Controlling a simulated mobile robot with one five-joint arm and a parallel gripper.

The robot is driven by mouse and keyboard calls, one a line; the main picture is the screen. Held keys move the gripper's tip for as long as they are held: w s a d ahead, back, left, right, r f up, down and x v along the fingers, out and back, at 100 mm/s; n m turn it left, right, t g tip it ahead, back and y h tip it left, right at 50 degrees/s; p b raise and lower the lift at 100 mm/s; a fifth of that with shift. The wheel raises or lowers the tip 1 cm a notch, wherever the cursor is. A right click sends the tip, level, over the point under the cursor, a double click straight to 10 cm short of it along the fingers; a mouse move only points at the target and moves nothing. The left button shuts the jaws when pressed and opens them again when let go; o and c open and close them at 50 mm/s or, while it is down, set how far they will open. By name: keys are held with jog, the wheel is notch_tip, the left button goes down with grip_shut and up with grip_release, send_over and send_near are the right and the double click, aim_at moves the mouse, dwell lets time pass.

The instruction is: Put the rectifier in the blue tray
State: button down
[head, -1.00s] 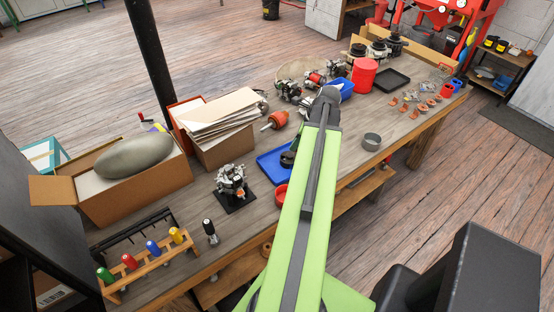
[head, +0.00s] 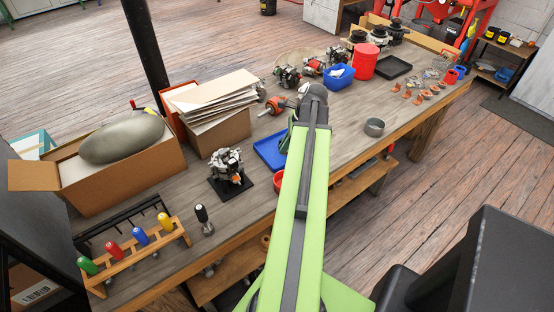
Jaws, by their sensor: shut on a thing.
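The blue tray (head: 268,154) lies flat on the bench, just left of my green arm, which covers its right side. My gripper (head: 289,138) is at the tray's right edge, low beside the arm's grey end, and only a small dark green part of it shows. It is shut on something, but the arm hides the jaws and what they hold. I see no rectifier clearly; the held thing may be it. I cannot tell whether it touches the tray.
A part-stripped alternator (head: 229,165) stands on a black plate left of the tray. A red bowl (head: 279,181) is in front of it, partly behind my arm. A grey cup (head: 374,127) stands to the right. A box of cardboard sheets (head: 217,125) stands behind left.

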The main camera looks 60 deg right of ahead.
jog(key=w+f, duration=0.1)
jog(key=w+f+b, duration=0.1)
jog(key=w, duration=0.1)
jog(key=shift+w+f, duration=0.2)
jog(key=shift+f, duration=0.05)
jog(key=shift+w+a, duration=0.1)
jog(key=shift+w, duration=0.25)
notch_tip(320, 180, down, 4)
jog(key=b, duration=0.4)
jog(key=shift+f+b, duration=0.15)
jog(key=shift+b, duration=0.2)
jog(key=shift+r, duration=0.2)
jog(key=shift+f, duration=0.15)
jog(key=c, duration=1.9)
grip_release()
jog(key=shift+f, duration=0.1)
jog(key=shift+o, duration=0.9)
